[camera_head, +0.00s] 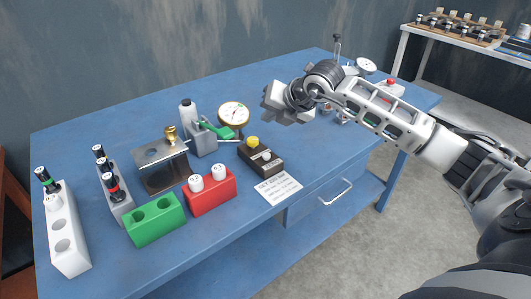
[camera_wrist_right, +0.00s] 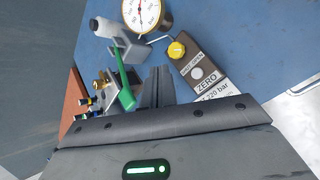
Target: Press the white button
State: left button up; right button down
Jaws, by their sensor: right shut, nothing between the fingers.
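The white button (camera_head: 266,156) sits on top of a dark box (camera_head: 270,169), in front of a yellow knob (camera_head: 253,141). In the right wrist view the white button (camera_wrist_right: 197,73) lies right of the fingers, below the yellow knob (camera_wrist_right: 177,50) and above a ZERO label. My right gripper (camera_head: 270,102) is above the table, behind and to the right of the box in the head view, apart from the button. Its fingers (camera_wrist_right: 158,86) are together and empty in the right wrist view. My left gripper is not in view.
A dial gauge (camera_head: 233,115) and a grey pump with a green lever (camera_head: 221,132) stand left of the box. A printed card (camera_head: 277,188) lies in front. Red (camera_head: 210,197), green (camera_head: 155,222) and white (camera_head: 67,240) racks stand left. The blue table (camera_head: 330,160) is clear right of the box.

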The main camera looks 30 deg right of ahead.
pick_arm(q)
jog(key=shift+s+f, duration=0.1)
pick_arm(e)
jog(key=b, duration=0.5)
send_over(266, 156)
jog(key=f, duration=0.8)
jog(key=shift+s+d, duration=0.25)
jog(key=shift+s, duration=0.1)
jog(key=shift+f+b, duration=0.4)
jog(key=shift+b, duration=0.15)
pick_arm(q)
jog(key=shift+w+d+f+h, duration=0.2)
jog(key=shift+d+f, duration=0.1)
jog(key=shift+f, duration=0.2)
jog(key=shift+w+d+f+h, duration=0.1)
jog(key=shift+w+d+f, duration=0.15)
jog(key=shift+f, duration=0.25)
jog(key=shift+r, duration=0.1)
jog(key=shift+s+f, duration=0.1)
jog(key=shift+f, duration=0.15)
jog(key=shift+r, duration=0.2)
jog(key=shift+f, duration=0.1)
